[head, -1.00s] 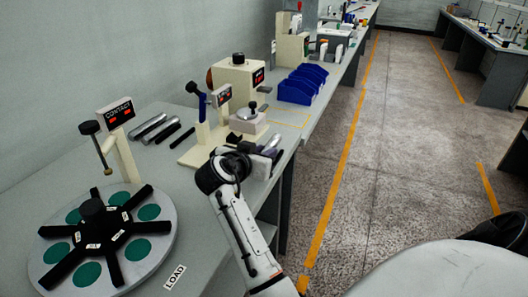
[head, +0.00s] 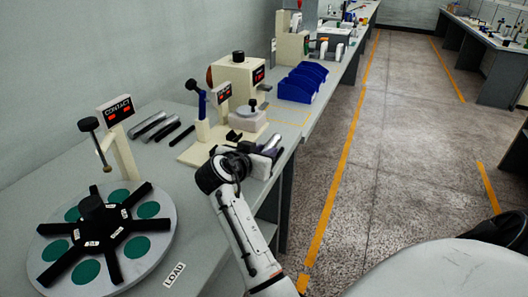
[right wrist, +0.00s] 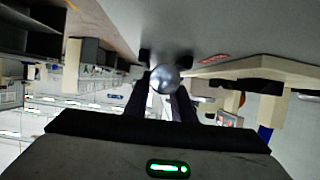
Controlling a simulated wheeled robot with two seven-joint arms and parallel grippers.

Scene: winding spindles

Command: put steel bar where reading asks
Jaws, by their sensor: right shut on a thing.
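My right gripper (head: 268,158) is at the right front edge of the bench, beside the cream fixture base. In the right wrist view the gripper (right wrist: 163,85) is shut on a steel bar (right wrist: 165,78), seen end-on as a round shiny face between the dark fingers. In the head view this bar (head: 272,143) shows as a short shiny piece at the fingers, mostly hidden. More steel bars (head: 148,123) and a black bar (head: 181,133) lie on the bench. The small red reading on the fixture display (head: 224,92) is not legible. My left gripper is not in view.
A grey turntable (head: 160,232) with green pads and a black spoked hub stands front left, under a post with a CONTACT display (head: 116,110). A LOAD label (head: 174,275) lies near it. Blue bins (head: 300,85) and a cream machine (head: 235,75) stand further back.

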